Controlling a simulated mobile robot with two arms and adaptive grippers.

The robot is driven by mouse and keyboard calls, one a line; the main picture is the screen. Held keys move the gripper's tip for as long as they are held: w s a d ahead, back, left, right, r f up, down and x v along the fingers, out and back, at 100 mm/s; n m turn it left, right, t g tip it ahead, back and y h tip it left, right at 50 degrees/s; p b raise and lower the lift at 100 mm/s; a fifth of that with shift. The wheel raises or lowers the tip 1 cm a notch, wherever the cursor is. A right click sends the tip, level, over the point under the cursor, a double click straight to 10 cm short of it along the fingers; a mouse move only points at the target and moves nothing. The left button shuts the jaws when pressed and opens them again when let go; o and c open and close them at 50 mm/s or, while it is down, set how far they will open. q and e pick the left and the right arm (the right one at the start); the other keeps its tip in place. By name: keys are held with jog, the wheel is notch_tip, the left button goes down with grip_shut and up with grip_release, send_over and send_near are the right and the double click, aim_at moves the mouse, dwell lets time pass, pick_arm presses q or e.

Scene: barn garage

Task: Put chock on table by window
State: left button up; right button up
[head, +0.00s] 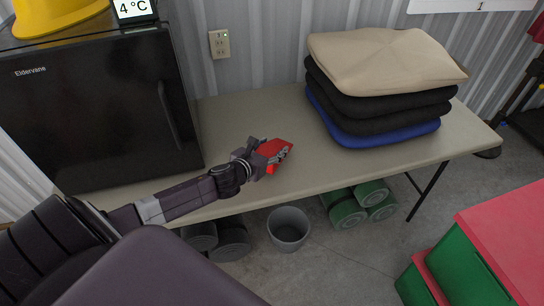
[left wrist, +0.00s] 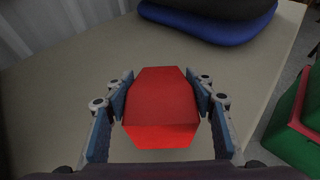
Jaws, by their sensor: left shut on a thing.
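The chock is a red, wedge-like block (head: 276,148). It also shows large in the middle of the left wrist view (left wrist: 162,100). My left gripper (head: 272,155) is shut on it, with one finger on each side in the left wrist view (left wrist: 162,95). The gripper and chock are over the front part of the beige table (head: 225,125). I cannot tell whether the chock touches the tabletop. My right gripper is in neither view. No window shows.
A black mini fridge (head: 90,110) stands at the table's left. Stacked folded cushions (head: 375,85) sit at its back right. The tabletop between them is clear. Below are a grey bucket (head: 288,228) and green rolls (head: 347,210). Red-lidded green bins (head: 500,235) stand at front right.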

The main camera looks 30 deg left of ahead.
pick_arm(q)
jog(key=shift+f, duration=1.7)
jog(key=shift+b, duration=0.3)
jog(key=o, duration=1.2)
jog(key=shift+f, duration=0.25)
jog(key=o, duration=0.5)
jog(key=shift+d, duration=0.1)
jog(key=shift+r, duration=0.1)
jog(key=shift+s, duration=0.15)
jog(key=v, duration=1.2)
